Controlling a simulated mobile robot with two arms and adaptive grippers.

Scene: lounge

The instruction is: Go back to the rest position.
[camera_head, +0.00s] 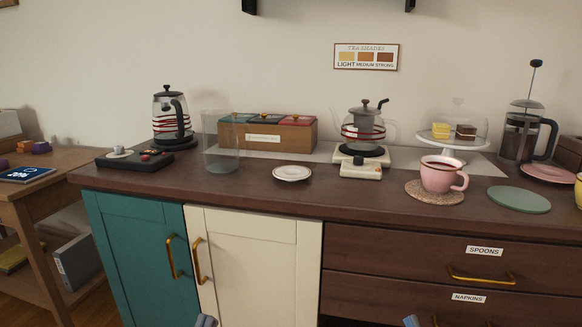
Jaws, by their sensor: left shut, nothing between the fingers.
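My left gripper (206,321) shows only as small blue-grey tips at the bottom edge, in front of the cream cabinet door. It is shut and empty. The tip of my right gripper (411,321) just shows at the bottom edge, in front of the drawers. Too little of it is in view to tell whether it is open or shut. The rest of both arms is out of view. Both tips appear well below the countertop (260,194), apart from the things on it.
The counter bears a kettle (170,122), an empty glass pitcher (221,155), a tea box (266,137), a glass teapot (362,127), a white saucer (292,173), a pink cup (439,176) and a French press (521,138). Gold handles (197,261) stick out from the cabinet front.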

